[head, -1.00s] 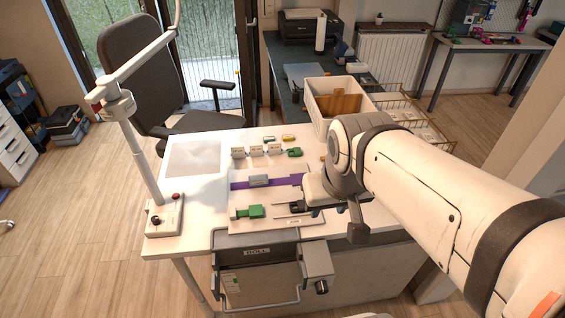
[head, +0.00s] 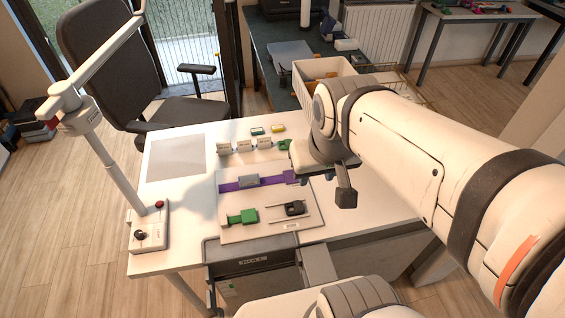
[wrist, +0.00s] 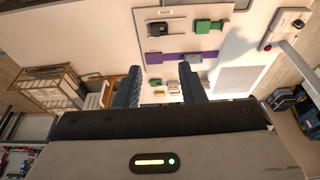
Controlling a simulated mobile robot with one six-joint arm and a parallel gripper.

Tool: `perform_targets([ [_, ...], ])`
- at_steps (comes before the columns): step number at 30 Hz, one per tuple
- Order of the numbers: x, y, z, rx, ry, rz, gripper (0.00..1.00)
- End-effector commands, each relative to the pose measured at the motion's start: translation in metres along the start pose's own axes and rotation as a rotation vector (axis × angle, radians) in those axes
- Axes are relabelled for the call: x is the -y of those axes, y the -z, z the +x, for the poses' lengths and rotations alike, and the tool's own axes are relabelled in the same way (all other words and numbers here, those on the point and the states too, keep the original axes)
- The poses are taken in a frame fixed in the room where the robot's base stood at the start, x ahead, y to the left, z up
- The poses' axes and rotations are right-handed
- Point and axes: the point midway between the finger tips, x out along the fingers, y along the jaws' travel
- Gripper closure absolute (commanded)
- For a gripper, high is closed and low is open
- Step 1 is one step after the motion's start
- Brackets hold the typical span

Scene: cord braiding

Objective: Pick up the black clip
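The black clip (head: 294,208) lies on the front right of the white board, between two thin pale rails; it also shows in the wrist view (wrist: 158,28), near the top. My gripper (head: 322,177) is above and behind it in the head view, over the board's right end, with its fingers mostly hidden. In the wrist view my gripper (wrist: 162,82) has its two blue fingers wide apart with nothing held between them. The clip is beyond the fingertips and apart from them.
A green clamp (head: 242,216) sits left of the clip on the board (head: 262,231). Behind it, a purple strip (head: 230,186) runs through a grey block (head: 248,181). Several small labelled holders (head: 242,146) stand farther back. A post on a control box (head: 149,229) rises at the table's left.

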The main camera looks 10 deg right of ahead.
Motion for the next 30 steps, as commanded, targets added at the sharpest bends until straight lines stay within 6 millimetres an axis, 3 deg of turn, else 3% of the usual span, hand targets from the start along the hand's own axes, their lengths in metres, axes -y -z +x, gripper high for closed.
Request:
perform_targets([
  [5,0.0,0.005,0.009,0.015,0.0,0.0,0.49],
  [8,-0.005,0.015,0.027,0.041,-0.002,0.008,0.41],
  [15,-0.008,0.05,0.108,0.139,-0.001,0.009,0.22],
  [24,-0.011,0.067,0.226,0.251,0.001,0.012,0.22],
  [30,-0.012,0.065,0.272,0.289,0.001,0.012,0.22],
])
